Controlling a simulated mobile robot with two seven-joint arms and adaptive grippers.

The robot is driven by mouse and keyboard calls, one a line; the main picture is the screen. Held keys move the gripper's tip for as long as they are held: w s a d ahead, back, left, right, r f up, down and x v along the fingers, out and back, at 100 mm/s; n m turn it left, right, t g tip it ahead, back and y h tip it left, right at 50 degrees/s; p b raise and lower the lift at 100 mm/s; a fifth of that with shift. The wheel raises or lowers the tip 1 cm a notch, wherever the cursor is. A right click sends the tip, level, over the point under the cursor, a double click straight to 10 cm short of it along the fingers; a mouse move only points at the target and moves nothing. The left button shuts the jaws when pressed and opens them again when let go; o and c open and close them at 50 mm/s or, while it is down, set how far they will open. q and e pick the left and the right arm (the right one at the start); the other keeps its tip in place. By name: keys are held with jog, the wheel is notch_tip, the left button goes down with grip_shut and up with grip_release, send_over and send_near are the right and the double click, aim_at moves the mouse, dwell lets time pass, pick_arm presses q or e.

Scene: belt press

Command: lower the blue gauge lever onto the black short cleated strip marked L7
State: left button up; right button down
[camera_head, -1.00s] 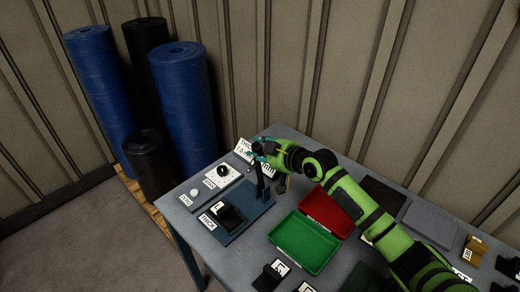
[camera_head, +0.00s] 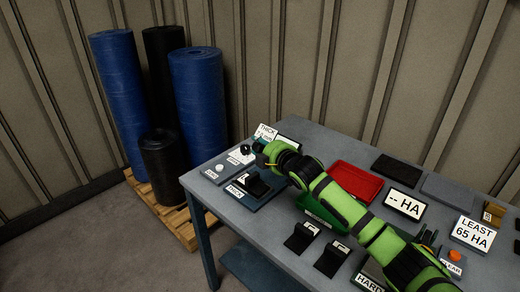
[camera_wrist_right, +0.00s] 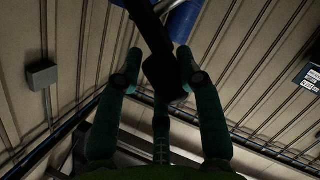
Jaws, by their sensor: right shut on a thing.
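My right gripper (camera_head: 262,150) is at the thickness gauge at the table's far left end. It also shows in the right wrist view (camera_wrist_right: 160,78), with its green fingers shut on a dark lever (camera_wrist_right: 164,72). In the head view the gripper and forearm hide most of the blue gauge lever. The black strip (camera_head: 259,187) lies on the blue gauge base (camera_head: 268,199), just below and in front of the gripper. Its white tag is too small to read. I cannot tell whether the lever touches the strip. My left gripper is not in view.
A red tray (camera_head: 357,182) and a green tray (camera_head: 322,212) sit beside my right arm. Two more tagged black pieces (camera_head: 300,238) (camera_head: 331,261) lie at the front. A "-- HA" display (camera_head: 404,203) stands to the right. Rolls (camera_head: 205,100) stand on a pallet behind left.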

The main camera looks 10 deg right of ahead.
jog(key=shift+s+a+f+n+t+h+b, duration=0.1)
jog(key=shift+s+a+f+n+t+b, duration=0.5)
jog(key=shift+f+b, duration=0.9)
jog(key=shift+s+a+f+n+t+h+b, duration=0.1)
jog(key=shift+s+a+f+n+t+b, duration=0.15)
jog(key=shift+a+f+n+b, duration=0.75)
jog(key=shift+s+a+f+n+t+h+b, duration=0.1)
jog(key=shift+s+a+f+n+t+b, duration=0.3)
jog(key=shift+f+n+b, duration=1.05)
jog(key=shift+f+m+b, duration=0.4)
jog(key=shift+f+m, duration=0.05)
jog(key=shift+f, duration=0.05)
jog(key=c, duration=0.8)
grip_release()
jog(key=shift+s+d+f, duration=0.1)
jog(key=shift+s, duration=0.05)
jog(key=v, duration=0.7)
jog(key=shift+s, duration=0.1)
